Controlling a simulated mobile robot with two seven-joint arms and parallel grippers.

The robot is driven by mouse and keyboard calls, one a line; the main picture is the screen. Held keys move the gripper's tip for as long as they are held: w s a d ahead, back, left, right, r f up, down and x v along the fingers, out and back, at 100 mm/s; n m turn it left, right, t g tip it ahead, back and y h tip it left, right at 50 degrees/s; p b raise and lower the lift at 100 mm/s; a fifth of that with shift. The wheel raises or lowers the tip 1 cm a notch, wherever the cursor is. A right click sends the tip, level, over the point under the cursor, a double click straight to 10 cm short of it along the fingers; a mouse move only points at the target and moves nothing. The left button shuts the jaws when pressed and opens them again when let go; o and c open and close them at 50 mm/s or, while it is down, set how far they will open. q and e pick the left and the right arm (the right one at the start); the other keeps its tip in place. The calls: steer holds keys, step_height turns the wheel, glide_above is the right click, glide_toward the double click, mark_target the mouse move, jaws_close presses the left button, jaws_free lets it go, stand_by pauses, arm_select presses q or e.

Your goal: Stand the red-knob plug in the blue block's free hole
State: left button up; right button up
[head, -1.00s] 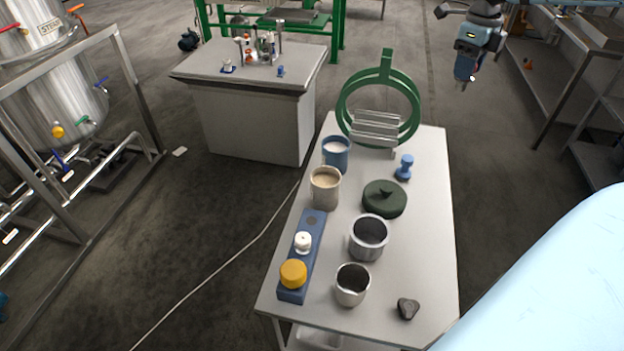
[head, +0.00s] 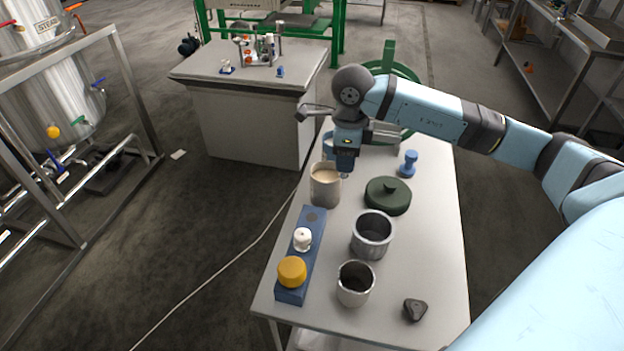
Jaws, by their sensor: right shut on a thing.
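The blue block (head: 300,252) lies along the left edge of the near table. A yellow-knob plug (head: 292,271) and a white-knob plug (head: 302,239) stand in it. Its free hole (head: 312,216) shows dark at the far end. My left gripper is out of view.
The beige-filled cup (head: 325,190) stands just beyond the block. Two metal pots (head: 371,236) (head: 355,284) stand to its right. A dark green lid (head: 388,196), a blue dumbbell-shaped piece (head: 408,164) and a dark stone-like piece (head: 415,310) lie further right. A green ring stand (head: 388,62) is partly behind my arm.

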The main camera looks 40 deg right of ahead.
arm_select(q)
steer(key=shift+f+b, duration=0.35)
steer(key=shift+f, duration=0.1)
arm_select(e)
steer(key=a+f+n, duration=0.1)
steer(key=a+n, duration=0.1)
steer(key=a, duration=0.6)
steer(key=shift+w+a, duration=0.15)
steer(key=shift+w, duration=0.2)
arm_select(q)
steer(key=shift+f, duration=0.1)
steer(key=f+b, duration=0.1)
steer(key=b, duration=0.2)
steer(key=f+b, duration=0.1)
steer(key=b, duration=0.1)
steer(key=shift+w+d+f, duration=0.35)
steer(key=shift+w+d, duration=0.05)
arm_select(e)
step_height(320, 180, down, 6)
steer(key=shift+r, duration=0.1)
arm_select(q)
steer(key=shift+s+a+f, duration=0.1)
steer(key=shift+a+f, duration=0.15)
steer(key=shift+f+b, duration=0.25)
steer(key=shift+b, duration=0.1)
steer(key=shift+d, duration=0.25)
